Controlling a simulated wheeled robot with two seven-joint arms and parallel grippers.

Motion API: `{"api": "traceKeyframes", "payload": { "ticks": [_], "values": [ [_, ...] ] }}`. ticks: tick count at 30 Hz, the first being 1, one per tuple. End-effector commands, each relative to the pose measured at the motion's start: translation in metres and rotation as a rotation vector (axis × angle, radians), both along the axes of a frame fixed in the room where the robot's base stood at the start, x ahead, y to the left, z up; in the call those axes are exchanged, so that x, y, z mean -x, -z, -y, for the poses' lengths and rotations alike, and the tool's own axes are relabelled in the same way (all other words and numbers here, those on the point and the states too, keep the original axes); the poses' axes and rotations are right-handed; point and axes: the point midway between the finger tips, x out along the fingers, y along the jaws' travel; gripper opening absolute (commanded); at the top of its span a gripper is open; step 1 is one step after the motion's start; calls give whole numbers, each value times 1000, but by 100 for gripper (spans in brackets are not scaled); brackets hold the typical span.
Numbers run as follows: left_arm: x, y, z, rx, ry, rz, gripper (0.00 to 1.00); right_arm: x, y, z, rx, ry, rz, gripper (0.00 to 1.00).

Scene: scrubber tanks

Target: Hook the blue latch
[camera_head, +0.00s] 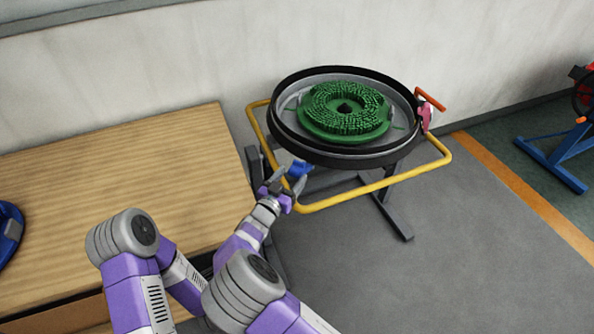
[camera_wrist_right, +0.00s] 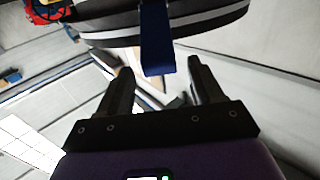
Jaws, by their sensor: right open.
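The blue latch (camera_head: 298,168) is at the near left side of the round black-rimmed tank (camera_head: 340,157), partly hidden by my gripper in the head view. In the right wrist view the blue latch (camera_wrist_right: 157,45) is a flat blue strip extending from the tank's rim (camera_wrist_right: 215,22). My right gripper (camera_head: 287,182) is at the latch, below the rim. Its two dark fingers (camera_wrist_right: 160,75) are open, and the latch's end appears between their tips with gaps on both sides. Contact cannot be told. My left arm shows at lower left, but its gripper does not.
A green brush (camera_head: 345,108) lies in the tank. A yellow tube frame (camera_head: 375,186) surrounds the stand close to my gripper. A pink latch (camera_head: 427,118) with an orange handle (camera_head: 430,98) is on the far right side. A wooden table (camera_head: 120,175) stands left.

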Motion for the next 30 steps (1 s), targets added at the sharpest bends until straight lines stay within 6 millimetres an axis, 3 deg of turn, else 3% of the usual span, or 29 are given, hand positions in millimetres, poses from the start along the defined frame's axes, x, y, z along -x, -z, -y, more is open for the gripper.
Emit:
{"api": "traceKeyframes", "payload": {
  "ticks": [9, 19, 30],
  "values": [
    [0, 12, 0, 0, 0, 0, 0, -34, 2, 21, -1, 0, -1, 66],
    [0, 12, 0, 0, 0, 0, 0, -36, 1, 23, 0, -2, -2, 64],
    [0, 12, 0, 0, 0, 0, 0, -36, 1, 23, 0, -2, -2, 8]
  ]
}}
